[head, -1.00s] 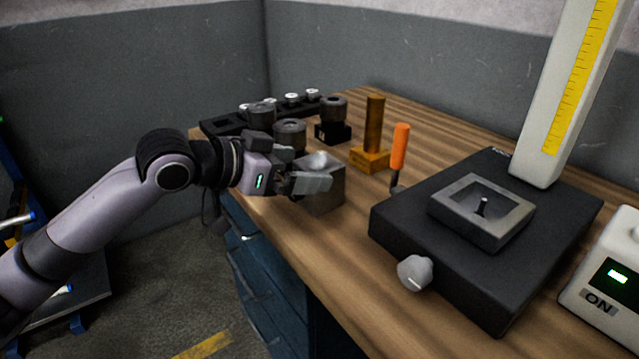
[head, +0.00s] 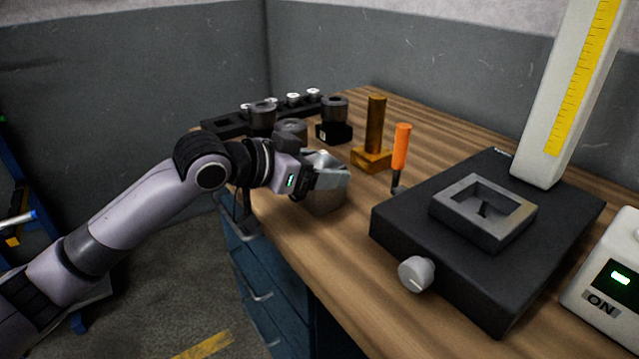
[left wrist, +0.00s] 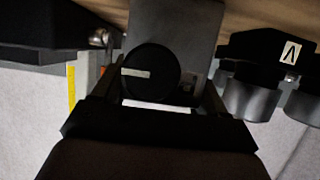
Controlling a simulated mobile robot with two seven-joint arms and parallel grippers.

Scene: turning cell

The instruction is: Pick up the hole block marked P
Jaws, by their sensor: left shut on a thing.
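A grey metal block (head: 327,199) stands on the bench near its left edge. My left gripper (head: 328,178) is at its top, shut on it, and covers part of its upper side. In the left wrist view the grey block (left wrist: 190,28) lies between the fingers, and a dark round hole (left wrist: 150,72) with a pale streak in it faces the camera. My right gripper is not in view.
Dark cylinders, one on a black labelled block (head: 334,133), and a black rack (head: 222,126) stand behind the gripper. A brown post on a base (head: 372,158) and an orange-handled tool (head: 401,148) stand to the right. A black platform (head: 420,238) with a square grey frame (head: 484,238) fills the right.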

